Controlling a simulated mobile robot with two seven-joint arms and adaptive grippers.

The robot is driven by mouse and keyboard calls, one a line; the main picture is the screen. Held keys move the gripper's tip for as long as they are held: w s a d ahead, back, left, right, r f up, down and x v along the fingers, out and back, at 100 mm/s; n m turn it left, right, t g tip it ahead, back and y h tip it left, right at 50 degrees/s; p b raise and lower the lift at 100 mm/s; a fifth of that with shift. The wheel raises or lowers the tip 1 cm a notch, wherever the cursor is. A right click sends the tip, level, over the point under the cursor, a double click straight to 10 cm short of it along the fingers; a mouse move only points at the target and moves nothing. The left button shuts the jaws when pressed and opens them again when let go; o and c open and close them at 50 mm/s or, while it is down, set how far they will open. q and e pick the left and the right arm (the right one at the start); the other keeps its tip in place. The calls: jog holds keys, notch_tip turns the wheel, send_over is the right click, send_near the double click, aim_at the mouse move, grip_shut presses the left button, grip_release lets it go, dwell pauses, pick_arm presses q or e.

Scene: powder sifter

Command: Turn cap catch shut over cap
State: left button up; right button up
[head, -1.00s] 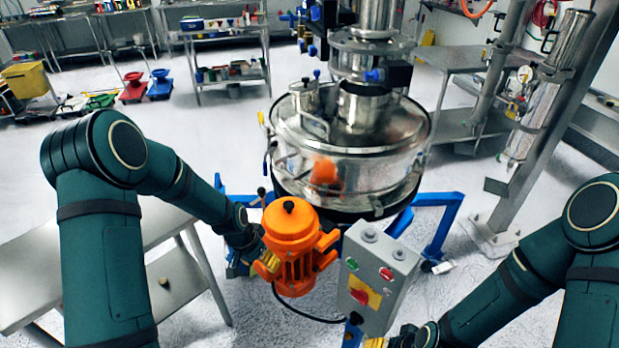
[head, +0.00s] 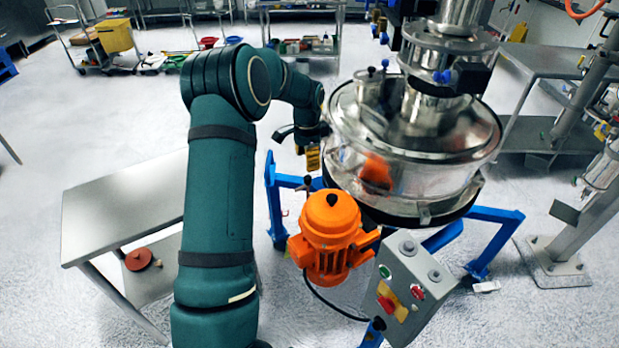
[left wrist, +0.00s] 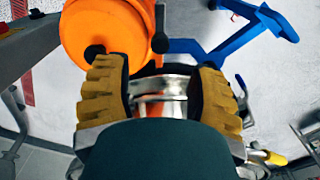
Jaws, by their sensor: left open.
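The steel powder sifter (head: 410,145) stands right of centre in the head view. On the left of its lid is a small steel port (head: 377,90) with blue knobs (head: 385,63) near its top. I cannot make out whether a cap catch there is open or shut. My left gripper (head: 311,158) is beside the sifter's left side, lower than the port. In the left wrist view its two yellow-padded fingers (left wrist: 159,95) are spread apart, with a banded steel part (left wrist: 160,84) showing between them. I cannot tell if they touch it. My right gripper is out of view.
The orange motor (head: 331,238) and grey control box (head: 405,285) stand in front of the sifter. A blue frame (head: 497,240) surrounds its base. A steel table (head: 125,205) is at the left. Open floor lies behind it.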

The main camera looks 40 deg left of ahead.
aim_at(308, 177)
pick_arm(q)
notch_tip(308, 177, down, 8)
jog(key=shift+r, duration=0.15)
dwell(0.3)
grip_shut()
